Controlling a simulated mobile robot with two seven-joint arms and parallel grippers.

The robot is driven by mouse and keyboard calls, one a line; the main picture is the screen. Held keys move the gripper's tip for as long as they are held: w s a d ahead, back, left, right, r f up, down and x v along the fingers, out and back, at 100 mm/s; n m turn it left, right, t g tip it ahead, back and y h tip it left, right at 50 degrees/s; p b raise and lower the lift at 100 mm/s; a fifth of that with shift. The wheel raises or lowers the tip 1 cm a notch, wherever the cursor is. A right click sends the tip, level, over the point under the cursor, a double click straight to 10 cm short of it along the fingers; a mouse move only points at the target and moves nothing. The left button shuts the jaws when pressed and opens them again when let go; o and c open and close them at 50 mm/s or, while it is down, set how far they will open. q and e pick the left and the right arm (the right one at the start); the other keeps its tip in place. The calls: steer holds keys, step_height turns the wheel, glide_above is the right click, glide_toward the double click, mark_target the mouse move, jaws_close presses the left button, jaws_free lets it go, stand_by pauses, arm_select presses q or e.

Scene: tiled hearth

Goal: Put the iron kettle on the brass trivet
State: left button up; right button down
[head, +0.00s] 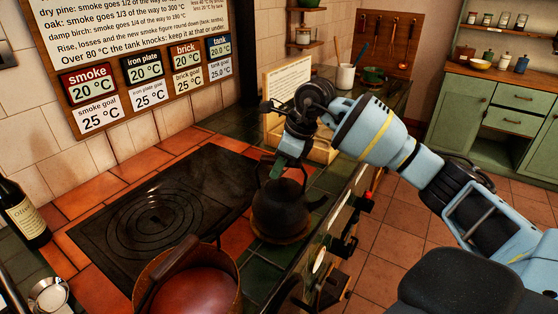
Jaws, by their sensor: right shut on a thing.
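The black iron kettle (281,209) is upright near the front edge of the hearth, right of the dark iron cooking plate. My right gripper (287,172) is above it, shut on its raised handle. The lower part of the gripper partly hides the handle. A thin round brownish rim (281,239) shows just below the kettle's base; it looks like the brass trivet, mostly hidden by the kettle. I cannot tell whether the kettle's base touches it. My left gripper is not in view.
The dark cooking plate (150,207) is bare. A bottle (22,214) stands at the left. A rail with fittings (345,232) runs along the hearth's front edge.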

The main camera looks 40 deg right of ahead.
steer(key=shift+r, duration=0.1)
steer(key=c, duration=1.7)
jaws_free()
steer(key=shift+f, duration=0.2)
steer(key=o, duration=0.4)
steer(key=v, duration=1.2)
steer(key=shift+r, duration=0.15)
